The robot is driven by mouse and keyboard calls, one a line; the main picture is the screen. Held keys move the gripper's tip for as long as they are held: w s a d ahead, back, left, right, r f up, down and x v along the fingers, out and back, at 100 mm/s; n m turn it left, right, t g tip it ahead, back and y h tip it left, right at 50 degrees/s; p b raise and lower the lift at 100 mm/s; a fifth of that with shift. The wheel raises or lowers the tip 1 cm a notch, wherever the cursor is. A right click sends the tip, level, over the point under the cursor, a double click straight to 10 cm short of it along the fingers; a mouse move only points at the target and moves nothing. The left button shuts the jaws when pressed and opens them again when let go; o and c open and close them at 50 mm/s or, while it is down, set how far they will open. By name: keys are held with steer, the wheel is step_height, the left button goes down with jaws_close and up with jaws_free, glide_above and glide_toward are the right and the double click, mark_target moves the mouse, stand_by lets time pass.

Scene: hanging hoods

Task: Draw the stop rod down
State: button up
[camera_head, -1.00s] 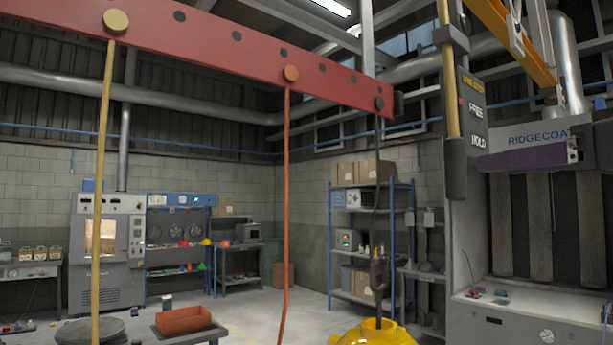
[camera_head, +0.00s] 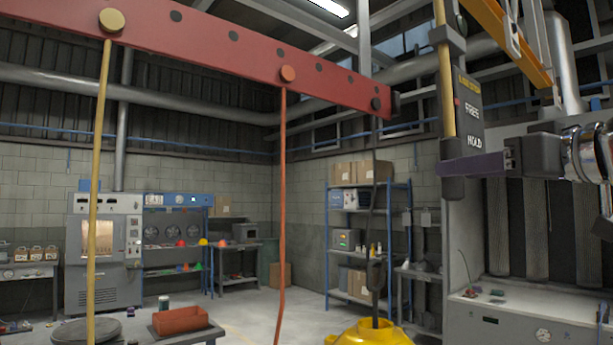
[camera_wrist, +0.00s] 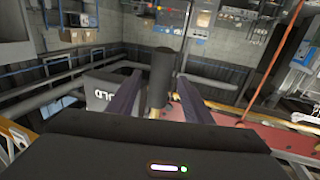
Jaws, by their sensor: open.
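The stop rod is a yellow rod (camera_head: 445,95) hanging upright at the right, with a dark cylindrical grip (camera_head: 453,190) at its lower end. A dark panel (camera_head: 470,110) beside it reads FREE above HOLD; the grip's bottom end hangs below HOLD. My gripper (camera_head: 446,166) reaches in from the right, level with the grip, and a purple finger crosses in front of it. In the wrist view the grip (camera_wrist: 161,68) stands between the two open fingers (camera_wrist: 159,80), with a visible gap on each side. The panel (camera_wrist: 100,92) shows behind the left finger.
A red beam (camera_head: 235,48) crosses overhead, with a thin yellow rod (camera_head: 97,200) and a red rod (camera_head: 282,200) hanging from it. A dark cord (camera_head: 374,210) hangs above a yellow dome (camera_head: 370,335). A booth with a counter (camera_head: 525,305) stands at the right.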

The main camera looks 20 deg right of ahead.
steer(key=w, duration=0.7)
steer(key=shift+a, duration=0.3)
jaws_close()
stand_by(0.4)
